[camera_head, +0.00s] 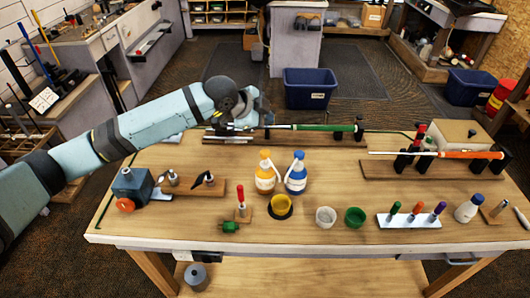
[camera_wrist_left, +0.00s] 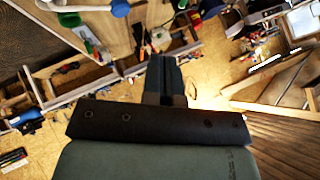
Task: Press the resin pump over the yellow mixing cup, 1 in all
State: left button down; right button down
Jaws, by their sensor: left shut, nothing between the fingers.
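A yellow mixing cup (camera_head: 281,204) stands upright on a dark round base near the front middle of the wooden table. Just behind it stand two pump bottles, one with an orange-yellow top (camera_head: 265,176) and one blue (camera_head: 296,176). I cannot read which holds resin. My left gripper (camera_head: 263,112) is above the table's back edge, behind and above the bottles and apart from them. Its fingers also show in the left wrist view (camera_wrist_left: 164,78), shut and empty. My right gripper is not in view.
A green-gripped club (camera_head: 325,128) lies across stands at the back, close to my left gripper. A white cup (camera_head: 326,216) and a green cup (camera_head: 355,216) stand right of the yellow cup. A wooden block with a red-handled tool (camera_head: 241,204) is at its left.

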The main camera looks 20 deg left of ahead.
pick_arm(q)
jog(key=b, duration=0.7)
send_over(266, 154)
notch_tip(266, 154, down, 7)
jog(key=shift+w+a+r, duration=0.1)
jog(key=shift+f+p, duration=0.2)
jog(key=shift+p, duration=0.1)
jog(key=shift+f, duration=0.7)
dwell(0.6)
jog(key=shift+f, duration=0.2)
jog(key=shift+f, duration=0.2)
